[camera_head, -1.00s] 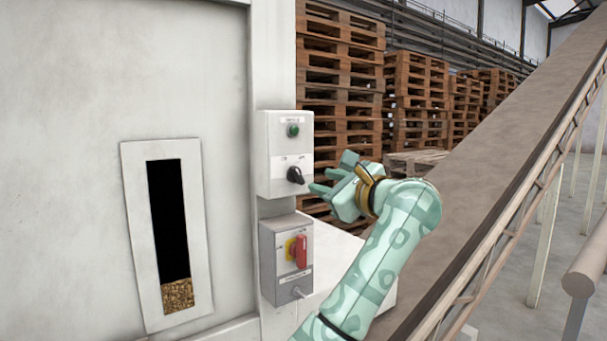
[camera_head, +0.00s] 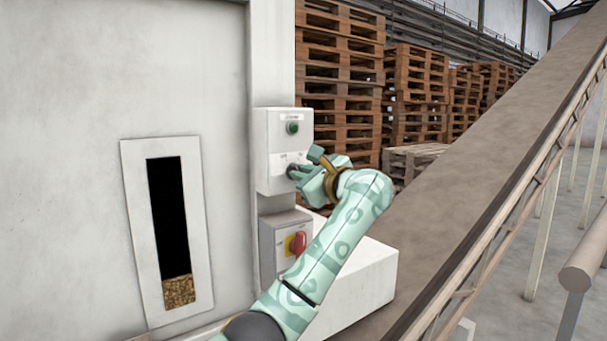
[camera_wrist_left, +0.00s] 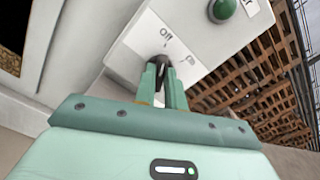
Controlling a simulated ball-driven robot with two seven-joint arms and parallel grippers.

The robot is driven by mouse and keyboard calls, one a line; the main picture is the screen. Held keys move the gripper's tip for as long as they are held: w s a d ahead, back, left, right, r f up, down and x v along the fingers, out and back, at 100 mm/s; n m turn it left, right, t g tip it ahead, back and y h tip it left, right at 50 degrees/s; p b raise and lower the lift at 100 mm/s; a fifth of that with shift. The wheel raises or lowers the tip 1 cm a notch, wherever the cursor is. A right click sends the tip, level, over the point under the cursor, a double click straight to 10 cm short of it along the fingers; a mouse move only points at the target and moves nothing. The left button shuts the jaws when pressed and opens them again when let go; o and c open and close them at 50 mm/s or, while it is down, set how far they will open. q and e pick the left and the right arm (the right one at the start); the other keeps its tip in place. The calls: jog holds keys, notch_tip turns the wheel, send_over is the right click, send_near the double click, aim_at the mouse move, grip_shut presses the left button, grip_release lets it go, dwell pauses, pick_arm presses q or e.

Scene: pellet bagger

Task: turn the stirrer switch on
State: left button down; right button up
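The stirrer switch (camera_wrist_left: 163,62) is a small black knob on the lower front of the white upper control box (camera_head: 270,138). An "Off" label shows beside it in the left wrist view; another label is too small to read. My left gripper (camera_head: 293,171) is at the knob. In the left wrist view its two fingers (camera_wrist_left: 162,80) are close together, with the knob between their tips, and look shut on it. The fingers hide much of the knob, so I cannot tell its exact turn. My right gripper is not in view.
A green button (camera_head: 292,127) sits above the knob. A conveyor (camera_head: 470,190) slopes up at the right. Pallet stacks (camera_head: 340,60) stand behind.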

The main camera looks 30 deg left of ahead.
pick_arm(q)
jog(key=shift+w+d+m+p, duration=0.1)
jog(key=shift+m+p, duration=2.2)
jog(key=shift+m, duration=0.75)
jog(key=shift+w+m+p, duration=0.1)
jog(key=shift+m+p, duration=2.2)
jog(key=shift+m, duration=0.75)
jog(key=c, duration=1.5)
grip_release()
jog(key=shift+o, duration=0.2)
jog(key=shift+d, duration=0.15)
